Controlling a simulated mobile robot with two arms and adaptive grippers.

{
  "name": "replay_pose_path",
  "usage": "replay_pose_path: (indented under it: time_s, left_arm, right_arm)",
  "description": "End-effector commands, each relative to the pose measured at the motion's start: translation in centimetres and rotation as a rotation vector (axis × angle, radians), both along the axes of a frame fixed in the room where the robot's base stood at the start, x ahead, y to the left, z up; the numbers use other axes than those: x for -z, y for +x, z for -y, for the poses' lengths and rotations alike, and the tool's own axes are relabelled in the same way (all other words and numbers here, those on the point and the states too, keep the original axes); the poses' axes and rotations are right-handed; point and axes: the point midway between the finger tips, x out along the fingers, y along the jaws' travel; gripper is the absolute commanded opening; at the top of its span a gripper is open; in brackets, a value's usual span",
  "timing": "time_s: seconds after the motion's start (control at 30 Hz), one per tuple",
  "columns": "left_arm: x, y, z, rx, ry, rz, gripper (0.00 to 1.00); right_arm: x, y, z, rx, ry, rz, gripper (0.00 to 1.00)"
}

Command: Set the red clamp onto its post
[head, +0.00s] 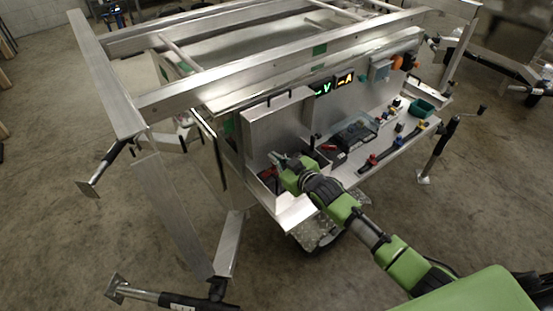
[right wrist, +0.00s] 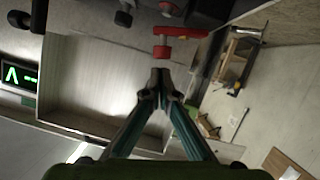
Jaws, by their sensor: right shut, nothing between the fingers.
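In the right wrist view a red clamp (right wrist: 180,32) with a red round end lies just beyond my fingertips, apart from them. A red patch (head: 268,173) shows beside my gripper in the head view and looks like this clamp, though it is partly hidden. My right gripper (head: 274,157) is shut and empty over the left end of the trailer's side shelf. Its closed fingertips also show in the right wrist view (right wrist: 158,78). I cannot tell which dark upright is the clamp's post. My left gripper is not in view.
The aluminium trailer's frame rail (head: 270,68) runs above the shelf. Several small parts, a clear-lidded case (head: 357,131) and a green bin (head: 423,109) stand to the right. Another red piece (head: 328,147) lies by a dark box.

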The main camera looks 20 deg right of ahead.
Motion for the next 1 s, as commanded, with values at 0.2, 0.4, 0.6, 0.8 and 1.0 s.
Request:
replay_pose_path:
  time_s: [0.2, 0.4, 0.6, 0.8, 1.0]
  left_arm:
    - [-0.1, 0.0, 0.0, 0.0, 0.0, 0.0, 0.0]
    - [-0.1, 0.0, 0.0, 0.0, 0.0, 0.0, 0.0]
    - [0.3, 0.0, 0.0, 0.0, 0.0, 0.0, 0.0]
    - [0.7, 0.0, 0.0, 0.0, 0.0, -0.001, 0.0]
    - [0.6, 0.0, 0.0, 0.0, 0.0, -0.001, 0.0]
  right_arm:
    - [0.9, -0.1, 0.2, -0.001, 0.001, 0.001, 0.0]
    - [0.9, -0.1, 0.2, -0.001, 0.001, 0.001, 0.0]
    - [1.6, 0.3, 1.2, 0.001, -0.004, 0.0, 0.0]
    - [2.2, 0.6, 2.0, 0.0, 0.0, 0.0, 0.0]
    - [2.2, 0.5, 2.0, 0.0, 0.0, -0.001, 0.0]
